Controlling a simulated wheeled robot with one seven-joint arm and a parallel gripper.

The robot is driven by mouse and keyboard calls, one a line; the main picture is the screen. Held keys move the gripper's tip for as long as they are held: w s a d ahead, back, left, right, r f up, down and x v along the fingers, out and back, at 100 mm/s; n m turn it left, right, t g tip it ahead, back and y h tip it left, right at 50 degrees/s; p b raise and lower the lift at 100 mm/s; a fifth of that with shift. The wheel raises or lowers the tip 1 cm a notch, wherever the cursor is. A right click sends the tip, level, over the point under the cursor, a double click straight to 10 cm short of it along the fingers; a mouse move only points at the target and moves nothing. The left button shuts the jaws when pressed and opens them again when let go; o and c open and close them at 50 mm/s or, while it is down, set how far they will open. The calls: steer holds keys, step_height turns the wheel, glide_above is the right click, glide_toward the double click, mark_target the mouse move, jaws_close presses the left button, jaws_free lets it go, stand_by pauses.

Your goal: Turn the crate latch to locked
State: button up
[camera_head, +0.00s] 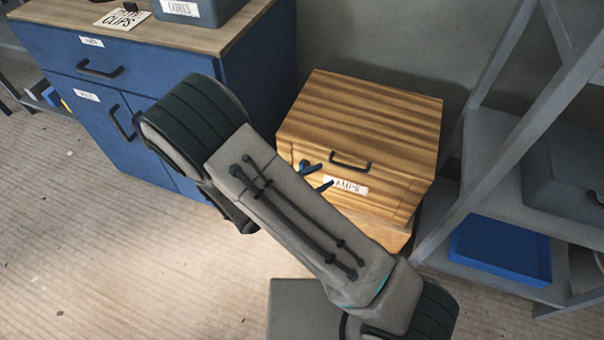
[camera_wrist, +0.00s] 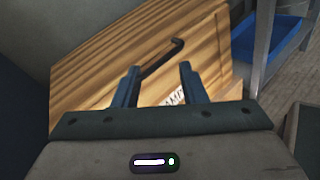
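The wooden crate (camera_head: 360,110) stands against the wall, with a dark bar handle (camera_head: 351,163) and a partly hidden white label (camera_head: 348,187) on its front. My gripper (camera_head: 318,174) is in front of the crate's front face, left of the label, with its blue fingers apart. In the wrist view my gripper (camera_wrist: 159,70) is open with nothing seen between the fingers; the crate (camera_wrist: 100,75) and the dark handle (camera_wrist: 164,57) show beyond them. I cannot make out the latch in either view; my arm and fingers cover part of the crate's front.
A blue cabinet (camera_head: 180,60) stands left of the crate, with a blue-grey bin (camera_head: 205,8) and a sign (camera_head: 122,19) on top. A grey shelf rack (camera_head: 490,190) with a blue tray (camera_head: 500,249) is close on the right. The floor at lower left is clear.

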mark_target(302, 167)
steer(key=a+f+n+t+y+b, duration=0.3)
steer(key=a+f+n+t+y, duration=0.35)
steer(key=a+f+n, duration=0.45)
steer(key=shift+m+t, duration=0.35)
steer(key=shift+m, duration=0.25)
steer(key=x, duration=0.4)
steer(key=d+f+b+x, duration=0.1)
steer(key=x, duration=0.4)
steer(key=b+x, duration=0.1)
steer(key=x, duration=0.4)
steer(key=shift+s+d+f, duration=0.2)
steer(key=shift+s+d, duration=0.1)
steer(key=shift+d, duration=0.15)
jaws_close()
